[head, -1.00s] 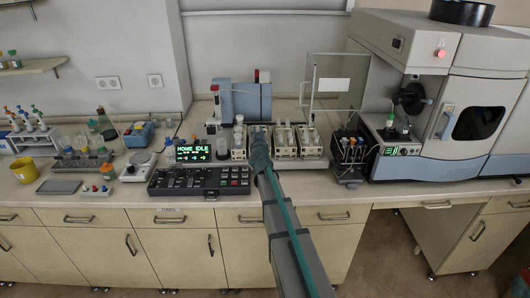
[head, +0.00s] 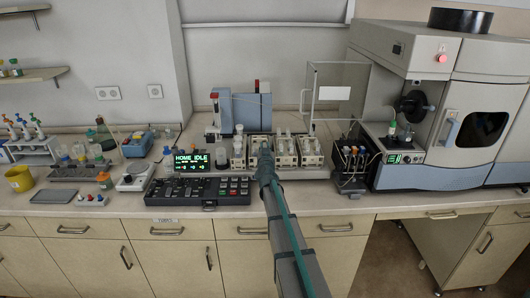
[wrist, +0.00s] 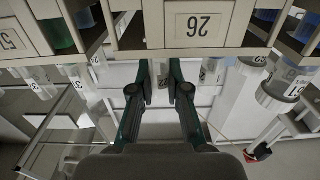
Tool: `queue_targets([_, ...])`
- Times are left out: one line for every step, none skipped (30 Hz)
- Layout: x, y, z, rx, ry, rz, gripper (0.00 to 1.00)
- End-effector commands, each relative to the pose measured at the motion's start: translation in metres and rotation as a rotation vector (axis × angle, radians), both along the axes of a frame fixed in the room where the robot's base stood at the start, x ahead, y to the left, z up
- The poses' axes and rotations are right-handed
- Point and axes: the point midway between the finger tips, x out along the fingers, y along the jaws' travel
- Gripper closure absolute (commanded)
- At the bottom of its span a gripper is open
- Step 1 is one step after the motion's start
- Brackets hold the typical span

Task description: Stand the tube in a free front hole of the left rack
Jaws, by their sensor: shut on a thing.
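A row of small cream racks stands on a pale tray behind my gripper in the head view. The left rack (head: 238,153) holds tubes, one with a blue cap; its front holes are too small to make out. The rack beside it (head: 256,143) is partly covered by my gripper (head: 265,158). In the wrist view my gripper (wrist: 162,88) has its two fingers close together below a rack front (wrist: 235,25) with an upside-down "26" label. The fingers are shut on the tube, which I can barely make out between them.
Two more filled racks, (head: 286,152) and (head: 311,152), stand to the right. A black control panel (head: 198,189) lies in front on the left. A dark bottle stand (head: 350,168) and a clear raised shield (head: 338,90) are to the right.

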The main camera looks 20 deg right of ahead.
Motion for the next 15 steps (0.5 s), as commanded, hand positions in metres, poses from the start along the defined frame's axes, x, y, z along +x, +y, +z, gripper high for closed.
queue_targets([0.0, 0.0, -0.0008, 0.0, -0.001, 0.0, 1.0])
queue_targets([-0.0001, 0.0, -0.0003, 0.0, -0.001, 0.0, 1.0])
queue_targets([-0.0001, 0.0, 0.0002, 0.0, -0.001, 0.0, 1.0])
queue_targets([-0.0001, 0.0, 0.0003, 0.0, -0.001, 0.0, 1.0])
queue_targets([-0.0001, 0.0, 0.0003, 0.0, -0.001, 0.0, 1.0])
queue_targets([-0.0001, 0.0, 0.0003, 0.0, -0.001, 0.0, 1.0])
queue_targets([0.0, 0.0, 0.0001, 0.0, -0.001, 0.0, 1.0])
queue_targets([-0.0001, 0.0, -0.0004, 0.0, -0.001, 0.0, 1.0])
queue_targets([-0.0001, 0.0, -0.0016, 0.0, 0.0, 0.0, 1.0])
queue_targets([0.0, -0.0001, -0.0026, 0.0, 0.0, 0.0, 1.0])
queue_targets([0.0, -0.0001, -0.0037, 0.0, 0.0, 0.0, 1.0])
queue_targets([0.0, -0.0001, -0.0039, 0.0, 0.0, 0.0, 0.83])
queue_targets([0.0, -0.0001, -0.0031, 0.0, -0.001, 0.0, 0.78])
queue_targets([-0.0001, -0.0001, -0.003, 0.0, 0.0, 0.0, 0.73])
queue_targets([-0.0001, -0.0001, -0.0031, 0.0, 0.0, 0.0, 0.67])
